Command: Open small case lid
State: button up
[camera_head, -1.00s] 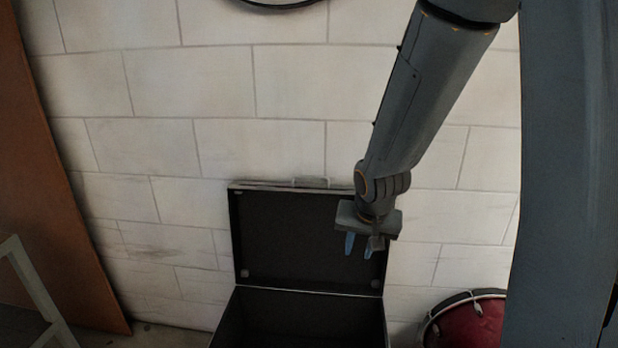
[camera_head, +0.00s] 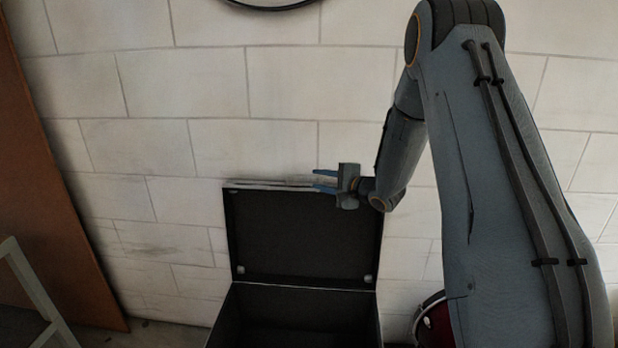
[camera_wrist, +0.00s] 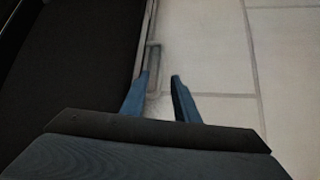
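The black case (camera_head: 295,302) is open, with its lid (camera_head: 300,238) standing upright at the back near the wall. The lid's dark inside faces me, and its top edge is pale. My gripper (camera_head: 322,181) is at the right part of that top edge, fingers pointing left. In the wrist view, my gripper (camera_wrist: 160,80) is open, with a gap between its blue fingers. The lid's handle (camera_wrist: 154,62) runs along the lid edge just ahead of the gap. The left finger is close to the lid edge; I cannot tell whether it touches.
A pale block wall (camera_head: 285,80) stands behind the case. A red drum (camera_head: 434,325) is at the lower right, partly hidden by my arm. A brown panel (camera_head: 50,200) and a pale frame (camera_head: 38,295) are at the left.

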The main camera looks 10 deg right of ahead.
aim_at(305, 176)
jog(key=p+x, duration=0.1)
jog(key=x, duration=0.5)
grip_shut()
